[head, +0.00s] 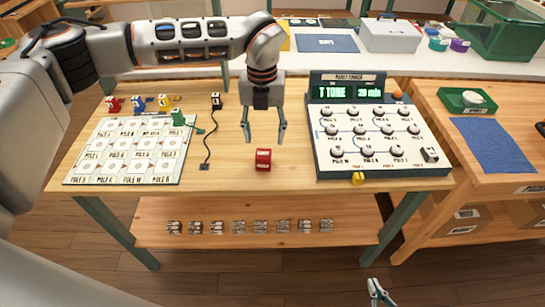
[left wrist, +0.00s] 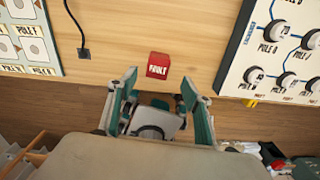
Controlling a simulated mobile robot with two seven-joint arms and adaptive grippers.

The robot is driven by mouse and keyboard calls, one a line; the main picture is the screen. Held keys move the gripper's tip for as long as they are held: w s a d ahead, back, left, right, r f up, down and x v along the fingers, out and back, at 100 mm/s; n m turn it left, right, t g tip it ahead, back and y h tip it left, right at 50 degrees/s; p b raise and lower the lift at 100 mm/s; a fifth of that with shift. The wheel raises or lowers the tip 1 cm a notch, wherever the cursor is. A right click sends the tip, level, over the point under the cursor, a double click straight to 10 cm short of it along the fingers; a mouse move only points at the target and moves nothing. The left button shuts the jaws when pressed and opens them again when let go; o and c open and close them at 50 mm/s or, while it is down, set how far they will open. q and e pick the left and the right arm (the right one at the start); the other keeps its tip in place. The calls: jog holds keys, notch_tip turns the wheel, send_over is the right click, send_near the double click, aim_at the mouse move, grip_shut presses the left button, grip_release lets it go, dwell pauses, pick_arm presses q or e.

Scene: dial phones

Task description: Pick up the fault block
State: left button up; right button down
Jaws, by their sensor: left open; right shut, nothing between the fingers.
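The fault block (head: 263,160) is a small red cube with a pale label, standing on the wooden table near its front edge. In the left wrist view the fault block (left wrist: 158,65) reads "FAULT" and lies just beyond the fingertips, in line with the gap between them. My left gripper (head: 267,138) points down over the table with its fingers apart and empty, above and behind the block in the head view; it also shows in the left wrist view (left wrist: 160,85). My right gripper (head: 379,290) shows only in part at the bottom of the head view, away from the table.
A white board (head: 128,150) with labelled poles lies left of the block, with a black cable (head: 207,140) beside it. A panel with knobs and a lit display (head: 365,135) stands to the right. Table around the block is clear. A lower shelf (head: 250,212) holds several small labelled pieces.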

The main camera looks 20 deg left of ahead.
aim_at(263, 153)
pick_arm(q)
jog(key=f, duration=0.7)
jog(key=shift+s+a+f+p, duration=0.15)
jog(key=shift+s+f+p, duration=0.05)
jog(key=shift+f+p, duration=0.15)
jog(key=c, duration=1.2)
